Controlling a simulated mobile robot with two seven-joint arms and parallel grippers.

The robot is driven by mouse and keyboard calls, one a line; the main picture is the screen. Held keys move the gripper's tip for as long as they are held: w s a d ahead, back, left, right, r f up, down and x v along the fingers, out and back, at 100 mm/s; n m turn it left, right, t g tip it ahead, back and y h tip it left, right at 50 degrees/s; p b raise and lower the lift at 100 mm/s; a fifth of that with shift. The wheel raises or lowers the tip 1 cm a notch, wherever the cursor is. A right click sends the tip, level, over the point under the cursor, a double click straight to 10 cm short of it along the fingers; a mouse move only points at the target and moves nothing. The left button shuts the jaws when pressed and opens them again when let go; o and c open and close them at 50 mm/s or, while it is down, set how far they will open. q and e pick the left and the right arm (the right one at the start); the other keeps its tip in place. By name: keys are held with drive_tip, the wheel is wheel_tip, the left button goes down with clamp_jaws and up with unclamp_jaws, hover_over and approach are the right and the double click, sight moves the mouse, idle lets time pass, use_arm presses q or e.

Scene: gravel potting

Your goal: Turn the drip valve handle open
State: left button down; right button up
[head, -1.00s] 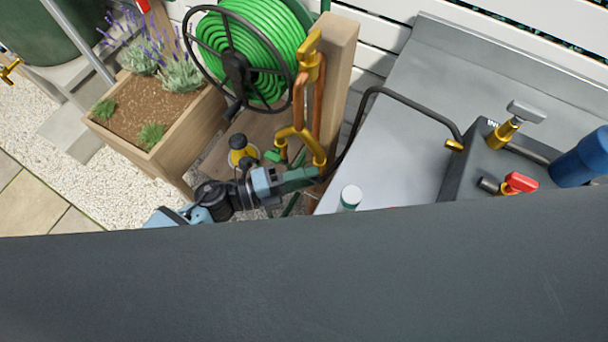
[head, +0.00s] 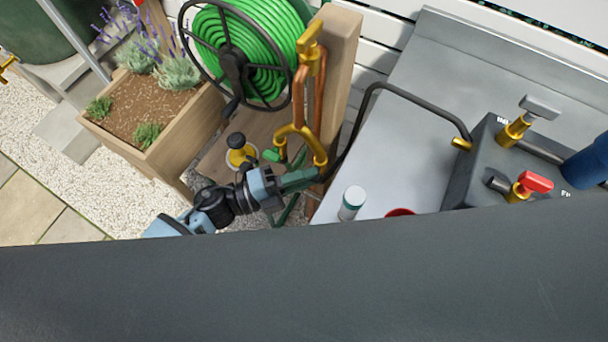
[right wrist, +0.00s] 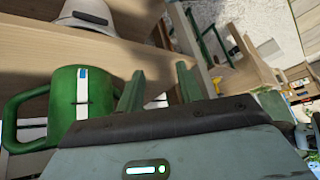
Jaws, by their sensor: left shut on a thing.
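A brass splitter (head: 298,132) hangs from a copper pipe on a wooden post in the head view. A green lever (head: 271,155) shows at its left branch. My left gripper (head: 306,177) is shut just below its right branch, beside the black hose. The drip valve handle appears to be between its green fingers, which hide it, so its angle cannot be told. My right gripper (right wrist: 158,88) shows only in the right wrist view.
A dark valve box (head: 487,150) with grey and red handles stands at the right on a grey counter (head: 400,130). A white bottle (head: 351,203) stands near the post. A green hose reel (head: 250,45) and planter (head: 175,140) are close behind. A dark surface crosses the foreground.

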use_arm(q)
drive_tip(key=n+t+b, duration=0.4)
drive_tip(key=n+t, duration=0.1)
drive_tip(key=n, duration=0.2)
drive_tip(key=n+t+b, duration=0.4)
drive_tip(key=n+t, duration=0.2)
drive_tip(key=n, duration=0.1)
drive_tip(key=f+n+t+b, duration=0.1)
drive_tip(key=n+t+b, duration=0.3)
drive_tip(key=n, duration=0.3)
drive_tip(key=shift+s+d+n+t+y, duration=0.25)
drive_tip(key=shift+d+n+t+y, duration=0.15)
drive_tip(key=shift+t, duration=0.3)
drive_tip(key=shift+n+t+y, duration=0.3)
drive_tip(key=shift+n, duration=0.1)
drive_tip(key=c, duration=1.5)
unclamp_jaws()
drive_tip(key=shift+o, duration=0.2)
